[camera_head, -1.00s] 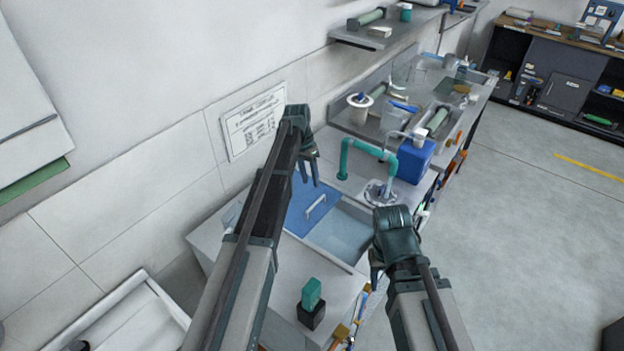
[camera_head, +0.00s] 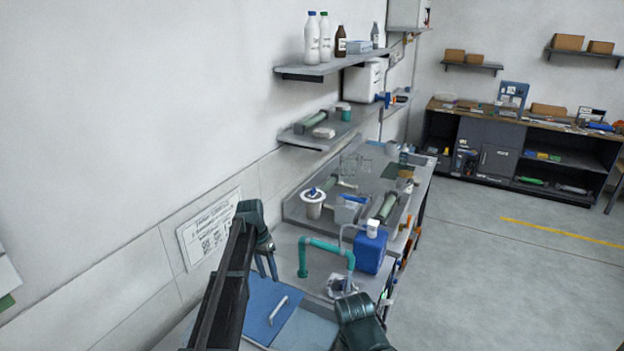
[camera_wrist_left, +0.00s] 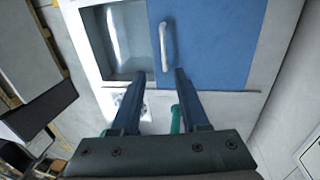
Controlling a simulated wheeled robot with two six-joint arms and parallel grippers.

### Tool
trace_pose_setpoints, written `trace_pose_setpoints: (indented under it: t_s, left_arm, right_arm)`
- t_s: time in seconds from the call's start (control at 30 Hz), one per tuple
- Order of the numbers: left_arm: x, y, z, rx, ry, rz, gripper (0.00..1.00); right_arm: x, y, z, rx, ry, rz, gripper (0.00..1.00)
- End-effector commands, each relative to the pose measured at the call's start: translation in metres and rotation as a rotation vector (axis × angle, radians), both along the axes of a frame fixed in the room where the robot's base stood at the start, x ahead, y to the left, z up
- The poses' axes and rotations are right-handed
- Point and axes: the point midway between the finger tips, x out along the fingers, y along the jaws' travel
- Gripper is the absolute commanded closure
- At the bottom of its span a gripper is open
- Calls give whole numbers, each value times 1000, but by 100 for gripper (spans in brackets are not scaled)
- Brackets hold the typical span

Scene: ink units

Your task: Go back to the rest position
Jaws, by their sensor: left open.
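My left gripper (camera_head: 268,267) is above the sink counter, near the wall, with its fingers pointing down. In the left wrist view its two fingers (camera_wrist_left: 162,76) are apart with nothing between them. Beyond them lies a blue panel (camera_wrist_left: 212,45) with a white handle (camera_wrist_left: 166,46), beside an open basin (camera_wrist_left: 123,38). The blue panel also shows in the head view (camera_head: 262,300). My right gripper (camera_head: 360,318) is low in the head view, by the counter's front side; its fingertips are out of sight.
A teal pipe (camera_head: 325,244) and a blue jug (camera_head: 370,250) stand just beyond the grippers. A white pot (camera_head: 313,206) is on the bench behind. Shelves (camera_head: 330,66) hang on the wall above. The floor (camera_head: 500,270) at right is clear.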

Motion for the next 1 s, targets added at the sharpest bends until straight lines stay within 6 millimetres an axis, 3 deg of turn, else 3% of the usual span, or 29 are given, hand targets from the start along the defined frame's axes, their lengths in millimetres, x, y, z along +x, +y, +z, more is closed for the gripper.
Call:
trace_pose_setpoints:
  t_s: [0.17, 0.3, 0.5, 0.6, 0.77, 1.0]
  left_arm:
    - [-72, -56, -18, 59, 10, -1, 55]
    - [-149, -102, -33, 132, 7, 10, 55]
    - [-244, -137, -49, 224, -18, 30, 55]
    - [-276, -144, -54, 255, -33, 40, 55]
    - [-301, -148, -57, 281, -49, 50, 55]
    - [-302, -149, -56, 285, -52, 54, 55]
  right_arm:
    - [0, 0, -16, 0, 0, 0, 50]
    - [0, 0, -30, 0, 0, 1, 50]
    - [0, 0, -46, -1, 0, 2, 50]
    - [0, 0, -51, -1, 0, 2, 50]
    - [0, 0, -54, -1, 0, 2, 50]
    - [0, 0, -54, -1, 0, 2, 50]
